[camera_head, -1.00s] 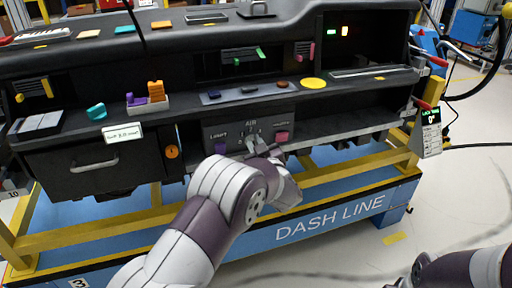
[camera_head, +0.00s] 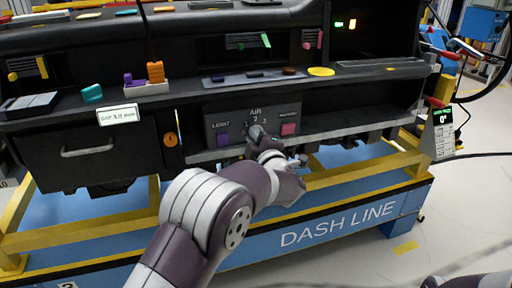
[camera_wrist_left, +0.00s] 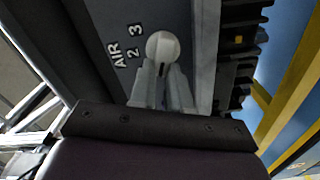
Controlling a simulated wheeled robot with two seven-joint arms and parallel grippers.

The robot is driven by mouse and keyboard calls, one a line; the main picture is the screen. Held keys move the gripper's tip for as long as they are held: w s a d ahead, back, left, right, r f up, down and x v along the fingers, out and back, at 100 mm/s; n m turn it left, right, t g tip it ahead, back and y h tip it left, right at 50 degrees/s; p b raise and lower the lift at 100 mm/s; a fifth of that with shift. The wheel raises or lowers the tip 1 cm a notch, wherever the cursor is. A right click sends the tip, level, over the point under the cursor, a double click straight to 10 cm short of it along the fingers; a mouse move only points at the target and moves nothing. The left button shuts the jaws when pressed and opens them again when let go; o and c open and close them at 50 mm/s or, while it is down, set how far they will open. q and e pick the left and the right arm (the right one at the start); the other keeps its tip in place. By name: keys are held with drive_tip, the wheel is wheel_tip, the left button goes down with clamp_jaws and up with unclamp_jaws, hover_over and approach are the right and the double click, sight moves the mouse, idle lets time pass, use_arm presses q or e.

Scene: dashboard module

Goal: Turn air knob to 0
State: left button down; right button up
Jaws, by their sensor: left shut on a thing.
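The air knob (camera_wrist_left: 162,46) is a round pale grey knob on a dark panel, with "AIR" and the numbers 2 and 3 readable beside it in the left wrist view. My left gripper (camera_wrist_left: 163,72) reaches it with both fingers and is shut on it. In the head view the left gripper (camera_head: 258,140) covers much of the knob below the AIR label on the control panel (camera_head: 238,112). The 0 mark cannot be made out. Only a piece of my right arm shows at the bottom right of the head view; its gripper is out of frame.
A purple button (camera_head: 223,140) under "LIGHT" and a pink button (camera_head: 289,129) flank the knob. A shelf edge with small parts lies above. A yellow frame rail (camera_head: 340,176) and the blue dash line base (camera_head: 330,220) lie below.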

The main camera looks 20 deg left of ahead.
use_arm(q)
drive_tip(key=shift+f+n+b, duration=0.25)
drive_tip(key=shift+n+b, duration=0.75)
drive_tip(key=shift+n, duration=0.05)
drive_tip(key=shift+f+n+b, duration=0.2)
drive_tip(key=shift+n+b, duration=0.8)
drive_tip(key=shift+n, duration=0.05)
drive_tip(key=c, duration=1.1)
unclamp_jaws()
drive_tip(key=shift+r, duration=0.1)
drive_tip(key=shift+s, duration=0.15)
